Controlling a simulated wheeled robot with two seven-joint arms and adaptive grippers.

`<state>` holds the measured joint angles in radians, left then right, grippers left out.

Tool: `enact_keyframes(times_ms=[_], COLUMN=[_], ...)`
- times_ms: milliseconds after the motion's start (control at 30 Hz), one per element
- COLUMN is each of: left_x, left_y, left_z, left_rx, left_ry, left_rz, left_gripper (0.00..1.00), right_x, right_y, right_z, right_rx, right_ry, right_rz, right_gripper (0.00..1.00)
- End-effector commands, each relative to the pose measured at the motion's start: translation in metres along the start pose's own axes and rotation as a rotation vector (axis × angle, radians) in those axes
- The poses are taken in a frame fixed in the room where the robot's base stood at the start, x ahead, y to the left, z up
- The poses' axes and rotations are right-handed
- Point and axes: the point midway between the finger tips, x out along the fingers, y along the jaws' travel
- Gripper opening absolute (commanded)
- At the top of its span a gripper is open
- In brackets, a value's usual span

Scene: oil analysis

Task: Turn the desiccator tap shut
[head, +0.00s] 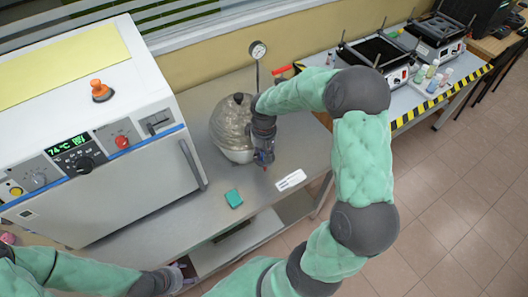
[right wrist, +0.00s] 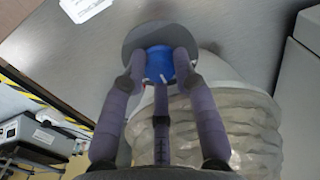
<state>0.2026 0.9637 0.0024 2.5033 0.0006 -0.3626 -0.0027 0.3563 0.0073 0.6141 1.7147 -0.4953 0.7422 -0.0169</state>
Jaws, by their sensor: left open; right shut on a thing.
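The desiccator (head: 230,125) is a pale, ribbed, rounded vessel with a dark knob on top. It stands on the grey bench right of the white oven. My right gripper (head: 265,158) is at its right side, pointing down. In the right wrist view, my right gripper (right wrist: 160,75) is shut on a blue tap handle (right wrist: 158,62), with a grey disc (right wrist: 140,38) behind it. The desiccator (right wrist: 240,120) is close beside the fingers there. The tap's exact angle is hard to tell. My left gripper (head: 182,276) is low at the bottom left, open and away from the desiccator.
The white oven (head: 150,180) fills the left. A gauge (head: 258,50) stands behind the desiccator. Another bench with instruments and bottles (head: 430,80) is at the right.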

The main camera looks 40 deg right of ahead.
Motion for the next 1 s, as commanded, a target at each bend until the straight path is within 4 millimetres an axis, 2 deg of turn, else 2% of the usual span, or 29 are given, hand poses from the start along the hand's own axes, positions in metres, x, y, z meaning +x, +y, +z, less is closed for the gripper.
enact_keyframes(times_ms=[200, 233, 300, 733, 867, 1000], left_x=[0.000, 0.000, 0.000, 0.000, 0.000, 0.000], left_y=[0.000, 0.000, 0.000, 0.000, 0.000, 0.000], left_z=[0.000, 0.000, 0.000, 0.000, 0.000, 0.000], left_rx=[0.000, 0.000, 0.000, 0.000, 0.000, 0.000], left_ry=[0.000, 0.000, 0.000, 0.000, 0.000, 0.000], left_rz=[0.000, 0.000, 0.000, 0.000, 0.000, 0.000], left_gripper=[0.63, 0.63, 0.63, 0.63, 0.63, 0.63], right_x=[0.000, 0.000, 0.000, -0.006, -0.023, -0.051], right_y=[0.000, 0.000, 0.000, 0.000, 0.001, 0.001], right_z=[0.000, 0.000, 0.000, -0.001, -0.001, -0.002], right_rx=[0.000, -0.001, -0.001, 0.000, -0.001, -0.001], right_ry=[0.001, 0.001, 0.001, 0.002, 0.005, 0.006], right_rz=[0.000, 0.000, 0.000, 0.001, 0.002, 0.002], right_gripper=[0.00, 0.35, 0.53, 0.53, 0.53, 0.53])
